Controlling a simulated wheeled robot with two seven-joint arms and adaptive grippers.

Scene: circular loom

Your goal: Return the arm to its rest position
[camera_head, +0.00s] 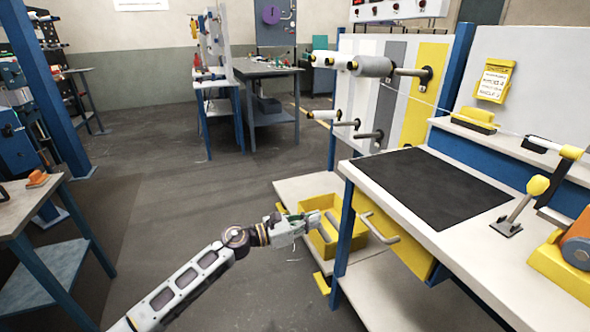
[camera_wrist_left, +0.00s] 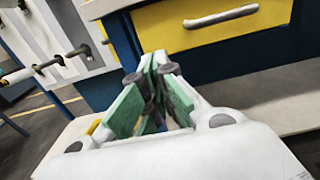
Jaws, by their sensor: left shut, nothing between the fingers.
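My left arm (camera_head: 180,285) comes in from the lower left in the head view and reaches toward the workbench. My left gripper (camera_head: 312,219) is shut and empty, in front of a yellow bin on the low shelf and left of the yellow drawer. In the left wrist view its green-padded fingers (camera_wrist_left: 150,100) come together, with nothing seen between them. The yellow drawer (camera_wrist_left: 215,25) with its grey handle is beyond the fingertips there. My right gripper is not in view.
The workbench (camera_head: 420,225) with a black mat (camera_head: 430,182) stands at right. The yellow bin (camera_head: 325,243) sits on a low shelf by its blue leg. Spool rods (camera_head: 375,67) stick out above. A table (camera_head: 30,215) is at left. Open floor (camera_head: 180,200) lies between.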

